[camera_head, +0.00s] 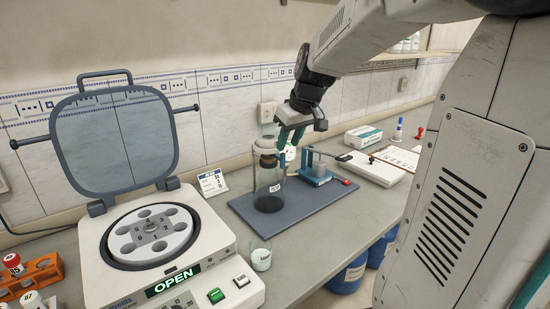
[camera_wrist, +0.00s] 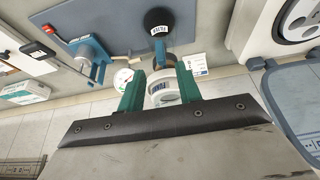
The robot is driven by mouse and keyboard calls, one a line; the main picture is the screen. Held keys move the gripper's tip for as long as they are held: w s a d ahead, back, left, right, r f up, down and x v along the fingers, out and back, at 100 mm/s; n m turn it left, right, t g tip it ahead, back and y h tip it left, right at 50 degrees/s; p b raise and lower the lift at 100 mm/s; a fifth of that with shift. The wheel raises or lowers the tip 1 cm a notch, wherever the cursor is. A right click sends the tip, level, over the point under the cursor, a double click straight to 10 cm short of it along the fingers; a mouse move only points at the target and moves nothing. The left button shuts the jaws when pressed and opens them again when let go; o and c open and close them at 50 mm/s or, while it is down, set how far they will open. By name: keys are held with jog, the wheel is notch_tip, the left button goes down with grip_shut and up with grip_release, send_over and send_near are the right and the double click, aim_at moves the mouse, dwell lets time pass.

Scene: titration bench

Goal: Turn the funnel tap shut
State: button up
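A clear glass vessel (camera_head: 269,188) with dark contents and a label stands on the grey mat (camera_head: 325,206), with a dark collar (camera_head: 266,160) near its top. My gripper (camera_head: 290,139) is above and just right of its top, pointing down. In the wrist view my gripper (camera_wrist: 160,84) has its teal fingers apart. A white round piece marked PUMP (camera_wrist: 163,93) shows between them; I cannot tell whether they touch it. A dark round base with a label (camera_wrist: 158,21) lies beyond. I cannot pick out the funnel tap or its handle position.
A centrifuge (camera_head: 160,262) with raised lid (camera_head: 115,140) and a small beaker (camera_head: 261,256) stand left. The mat's front is clear.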

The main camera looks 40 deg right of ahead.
aim_at(284, 154)
jog(key=x, duration=0.6)
jog(key=shift+w+f, duration=0.1)
jog(key=shift+f, duration=0.25)
grip_shut()
